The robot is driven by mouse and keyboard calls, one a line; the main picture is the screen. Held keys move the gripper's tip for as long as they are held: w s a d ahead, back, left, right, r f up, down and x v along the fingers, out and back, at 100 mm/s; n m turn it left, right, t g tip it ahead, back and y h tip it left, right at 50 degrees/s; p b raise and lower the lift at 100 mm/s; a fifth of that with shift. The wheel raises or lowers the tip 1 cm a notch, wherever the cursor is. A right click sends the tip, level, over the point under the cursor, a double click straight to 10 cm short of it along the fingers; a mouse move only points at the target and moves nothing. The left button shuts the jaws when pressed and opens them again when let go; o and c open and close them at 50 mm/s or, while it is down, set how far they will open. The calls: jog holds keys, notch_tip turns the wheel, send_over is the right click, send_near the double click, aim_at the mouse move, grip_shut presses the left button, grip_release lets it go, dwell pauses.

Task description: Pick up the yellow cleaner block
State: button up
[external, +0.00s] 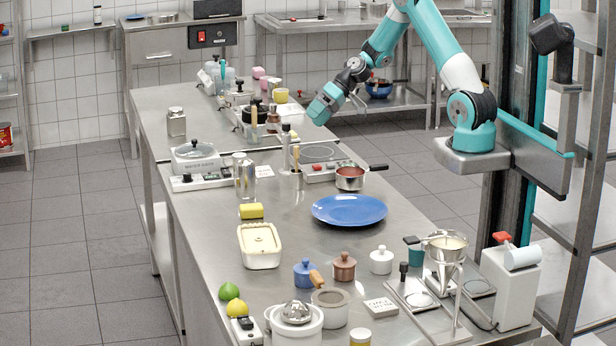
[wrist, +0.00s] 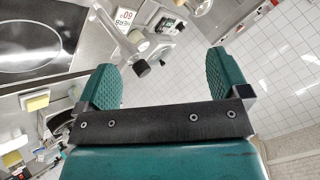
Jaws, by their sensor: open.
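A yellow block (external: 251,211) lies on the steel worktop in the external view, just behind a cream rectangular dish. My gripper (external: 328,108) is up in the air above the far half of the worktop, well behind and above the block. In the wrist view its two green fingers (wrist: 162,82) stand wide apart with nothing between them. A small yellowish item (wrist: 37,102) shows at the left of the wrist view; I cannot tell whether it is the block.
The cream dish (external: 260,258), a blue plate (external: 349,221) and a steel shaker (external: 244,180) stand around the block. A red pan (external: 350,180) sits at the hob (external: 322,152). Pots and a lime (external: 229,291) fill the front. Bare worktop lies between block and plate.

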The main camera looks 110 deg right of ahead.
notch_tip(320, 180, up, 6)
jog(key=n+g+h+b, duration=0.1)
jog(key=n+g+b, duration=0.65)
jog(key=n, duration=1.65)
send_over(251, 206)
jog(key=p, duration=0.2)
jog(key=g, duration=0.2)
jog(key=f+p, duration=0.1)
jog(key=f, duration=1)
jog(key=f+p, duration=0.1)
jog(key=f, duration=0.4)
jog(key=shift+s+a+f+p, duration=0.2)
jog(key=shift+s+f+p, duration=0.1)
jog(key=shift+s+f, duration=0.1)
jog(key=shift+w+d+f+p, duration=0.15)
jog(key=shift+f+p, duration=0.45)
jog(key=shift+f, duration=0.85)
jog(key=shift+w+d+f+p, duration=0.15)
jog(key=shift+f+p, duration=0.4)
jog(key=shift+f, duration=0.85)
jog(key=shift+a, duration=0.1)
jog(key=c, duration=1)
